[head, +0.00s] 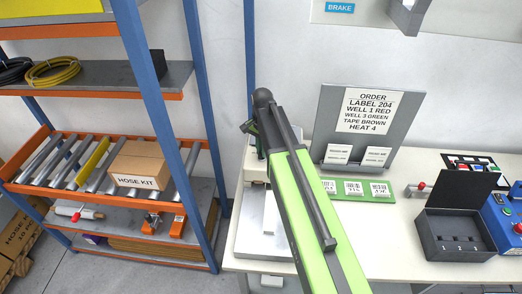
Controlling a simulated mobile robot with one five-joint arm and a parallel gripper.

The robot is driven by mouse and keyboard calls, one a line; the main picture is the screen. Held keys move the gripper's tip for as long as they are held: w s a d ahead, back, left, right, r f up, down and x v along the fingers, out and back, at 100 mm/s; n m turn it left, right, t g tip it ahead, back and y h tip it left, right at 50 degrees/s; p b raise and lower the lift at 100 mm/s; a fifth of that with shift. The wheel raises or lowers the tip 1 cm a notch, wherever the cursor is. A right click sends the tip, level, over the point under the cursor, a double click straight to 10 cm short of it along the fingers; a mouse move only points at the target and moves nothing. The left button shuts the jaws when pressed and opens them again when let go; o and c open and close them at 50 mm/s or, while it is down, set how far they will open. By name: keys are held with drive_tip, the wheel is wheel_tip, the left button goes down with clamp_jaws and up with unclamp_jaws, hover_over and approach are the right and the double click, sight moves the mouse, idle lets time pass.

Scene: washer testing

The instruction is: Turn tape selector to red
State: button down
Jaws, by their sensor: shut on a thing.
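My green and black arm (305,195) reaches from the bottom edge up over the white workbench (400,225). Its dark upper joint is near the middle of the head view, and a small green and dark part of the arm shows just left of it. My gripper's fingertips are hidden behind the arm, so what they touch cannot be seen. A pale machine (256,165) stands behind the arm, partly covered. I cannot pick out the tape selector with certainty. The grey order board (334,112) reads, among other lines, "TAPE BROWN".
A blue and orange rack (152,80) with a hose kit box (139,164) stands left. On the bench are a green label strip (352,197), a black open box (456,238), a blue control box (504,222) and a red-knobbed part (421,186). Bare bench lies front centre-right.

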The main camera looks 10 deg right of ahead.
drive_tip(key=shift+a+m, duration=0.1)
drive_tip(key=shift+m, duration=1.2)
drive_tip(key=c, duration=1.5)
unclamp_jaws()
drive_tip(key=shift+o, duration=0.2)
wheel_tip(320, 180, up, 18)
drive_tip(key=p, duration=1.7)
drive_tip(key=shift+f, duration=0.25)
